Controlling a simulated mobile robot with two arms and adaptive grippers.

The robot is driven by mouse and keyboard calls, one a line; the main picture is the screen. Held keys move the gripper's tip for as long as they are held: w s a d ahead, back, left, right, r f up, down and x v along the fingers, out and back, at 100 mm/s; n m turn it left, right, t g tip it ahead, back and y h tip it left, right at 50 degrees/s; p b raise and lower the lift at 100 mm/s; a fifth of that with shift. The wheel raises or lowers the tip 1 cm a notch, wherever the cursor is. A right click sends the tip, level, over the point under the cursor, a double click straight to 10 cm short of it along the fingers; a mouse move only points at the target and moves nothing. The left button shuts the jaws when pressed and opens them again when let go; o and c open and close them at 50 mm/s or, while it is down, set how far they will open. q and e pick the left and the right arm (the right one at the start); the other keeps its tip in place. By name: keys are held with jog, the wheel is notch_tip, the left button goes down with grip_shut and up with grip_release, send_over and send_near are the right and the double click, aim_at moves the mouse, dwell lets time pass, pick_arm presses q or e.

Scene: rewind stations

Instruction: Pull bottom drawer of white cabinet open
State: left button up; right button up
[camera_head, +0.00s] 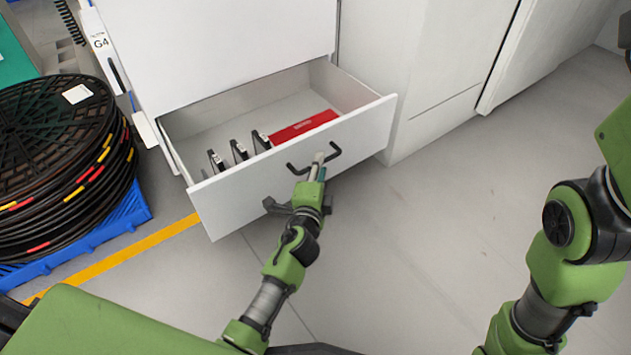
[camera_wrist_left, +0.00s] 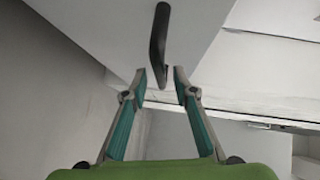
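The white cabinet (camera_head: 215,40) has its bottom drawer (camera_head: 290,185) pulled out, with the inside showing in the head view. A dark bar handle (camera_head: 334,152) sits on the drawer front. My left gripper (camera_head: 318,162) is at this handle. In the left wrist view its two teal-lined fingers (camera_wrist_left: 160,80) are apart, with a visible gap on each side of the lower end of the handle (camera_wrist_left: 158,45). The fingers do not appear clamped on it. My right arm shows at the right of the head view, but its gripper is out of frame.
A red box (camera_head: 304,126) and several small dark-and-white items (camera_head: 239,151) lie in the drawer. Stacked black reels (camera_head: 60,160) stand on a blue pallet (camera_head: 128,214) at left. A yellow line (camera_head: 130,253) crosses the floor. Floor to the right (camera_head: 450,210) is clear.

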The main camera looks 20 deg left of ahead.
pick_arm(q)
jog(key=s+d+r, duration=0.1)
jog(key=s, duration=0.9)
jog(key=shift+r, duration=0.2)
